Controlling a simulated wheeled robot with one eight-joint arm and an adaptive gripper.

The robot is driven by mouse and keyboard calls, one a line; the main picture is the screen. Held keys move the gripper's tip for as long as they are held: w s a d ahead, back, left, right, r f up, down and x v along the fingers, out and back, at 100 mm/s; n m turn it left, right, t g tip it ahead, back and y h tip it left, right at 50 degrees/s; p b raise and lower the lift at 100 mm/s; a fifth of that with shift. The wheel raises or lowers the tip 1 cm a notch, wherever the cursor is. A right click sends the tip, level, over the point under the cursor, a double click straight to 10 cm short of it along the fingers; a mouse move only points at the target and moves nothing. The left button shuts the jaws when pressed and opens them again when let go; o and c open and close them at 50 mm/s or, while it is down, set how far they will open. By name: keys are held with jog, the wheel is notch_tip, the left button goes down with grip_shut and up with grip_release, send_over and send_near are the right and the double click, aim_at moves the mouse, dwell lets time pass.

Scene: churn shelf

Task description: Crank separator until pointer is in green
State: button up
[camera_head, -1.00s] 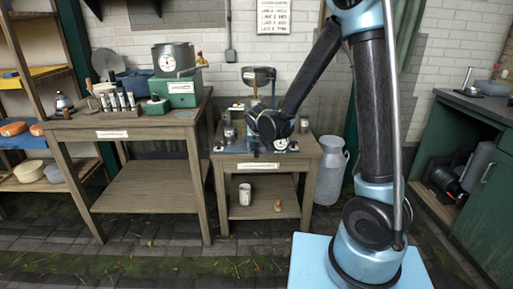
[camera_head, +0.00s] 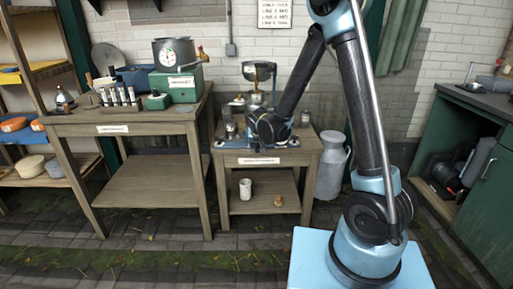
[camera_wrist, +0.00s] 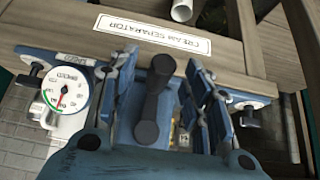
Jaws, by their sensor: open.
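The cream separator shows in the head view as a metal bowl (camera_head: 258,72) on a stand at the back of the small labelled table, its lower part hidden behind my arm. In the wrist view, the dark crank handle (camera_wrist: 152,100) lies between the two blue fingers of my gripper (camera_wrist: 165,98), which is open around it with gaps visible at the sides. The round white speed gauge (camera_wrist: 66,91) is left of the fingers. Its red pointer is near the green arc, but I cannot tell whether it is inside it. In the head view my gripper (camera_head: 268,128) is over the small table, fingers unclear.
The small table (camera_head: 232,159) has a lower shelf with a white cup (camera_head: 245,189). A milk can (camera_head: 332,165) stands at its right. The larger left table (camera_head: 150,128) holds a green scale (camera_head: 176,86) and several small bottles. Open paved floor lies in front.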

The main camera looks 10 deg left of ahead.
jog(key=shift+w+a+f, duration=0.1)
jog(key=shift+w+f, duration=0.3)
jog(key=shift+f, duration=0.2)
jog(key=shift+w+f, duration=0.15)
jog(key=shift+w, duration=0.05)
grip_shut()
